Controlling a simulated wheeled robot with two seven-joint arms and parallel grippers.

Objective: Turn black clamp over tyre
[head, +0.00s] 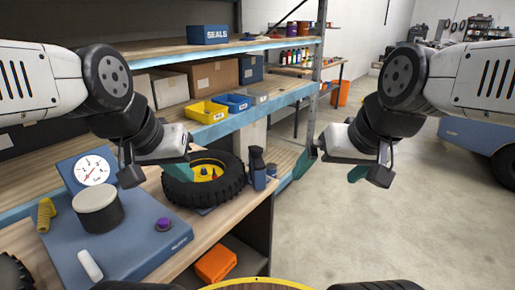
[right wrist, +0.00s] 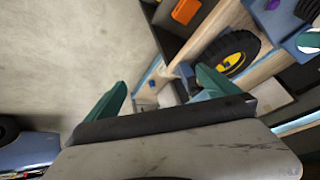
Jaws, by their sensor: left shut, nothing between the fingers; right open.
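The tyre (head: 233,179) lies flat on the workbench with a yellow hub; it also shows in the right wrist view (right wrist: 252,43). A dark upright piece (head: 257,160), which seems to be the black clamp, stands at the tyre's right edge by the bench end. I cannot tell whether it touches the tyre. My left gripper (head: 179,192) is shut and empty at the tyre's left side, partly hiding it. My right gripper (head: 328,171) is open and empty, right of the bench over the floor; its teal fingers also show in the right wrist view (right wrist: 158,92).
A blue unit with a gauge (head: 95,170) and a dark pot (head: 98,214) fill the bench's left. A purple knob (head: 163,224) is in front of the tyre. Shelves with yellow (head: 208,112) and blue bins stand behind. An orange box (head: 215,263) sits below.

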